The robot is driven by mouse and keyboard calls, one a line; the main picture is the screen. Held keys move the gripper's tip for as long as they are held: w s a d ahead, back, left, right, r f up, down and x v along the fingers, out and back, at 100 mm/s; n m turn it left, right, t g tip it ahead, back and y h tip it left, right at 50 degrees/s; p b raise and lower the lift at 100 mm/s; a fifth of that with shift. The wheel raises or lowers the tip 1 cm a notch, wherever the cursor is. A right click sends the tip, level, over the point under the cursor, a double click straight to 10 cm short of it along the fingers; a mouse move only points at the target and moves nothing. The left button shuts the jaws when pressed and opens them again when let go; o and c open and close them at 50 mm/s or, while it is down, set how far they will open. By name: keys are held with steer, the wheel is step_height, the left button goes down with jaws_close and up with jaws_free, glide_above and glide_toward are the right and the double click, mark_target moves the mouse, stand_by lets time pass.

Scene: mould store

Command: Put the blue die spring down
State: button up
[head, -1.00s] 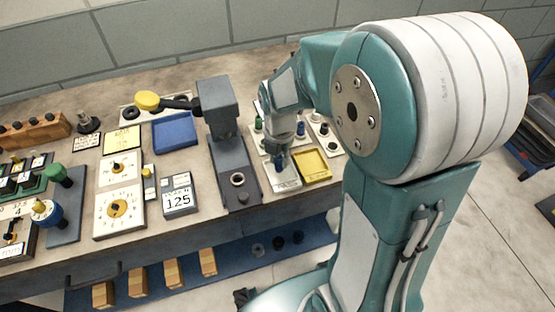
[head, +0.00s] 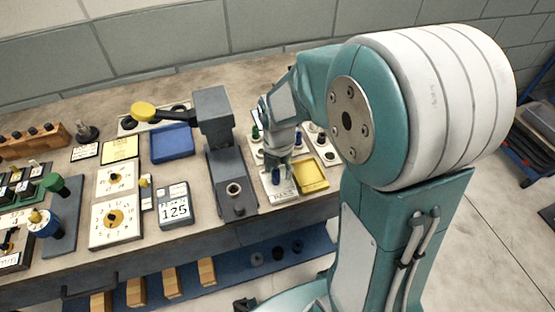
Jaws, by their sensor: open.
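My gripper (head: 277,167) points down over a white plate (head: 282,197) with dark lettering, on the right part of the bench. A small dark blue piece (head: 275,178), likely the blue die spring, shows at the fingertips, low over or on the plate. My gripper is open around or beside it; the fingers hide part of it, and I cannot tell whether they touch it. A yellow tray (head: 312,176) lies just right of the plate.
A grey press (head: 228,160) stands close left of my gripper. White holders with small coloured parts lie behind it. A blue tray (head: 172,143), a 125 counter (head: 174,205) and dial plates (head: 116,220) fill the bench further left.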

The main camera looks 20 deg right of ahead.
step_height(320, 180, up, 11)
steer(key=s+r+m+t, duration=0.2)
steer(key=s+m, duration=0.5)
steer(key=m, duration=0.6)
steer(key=s+r+m+t, duration=0.3)
steer(key=s+m, duration=0.4)
steer(key=m, duration=0.7)
steer(key=shift+a+r+t, duration=0.2)
steer(key=shift+r+t, duration=0.1)
steer(key=shift+r, duration=0.2)
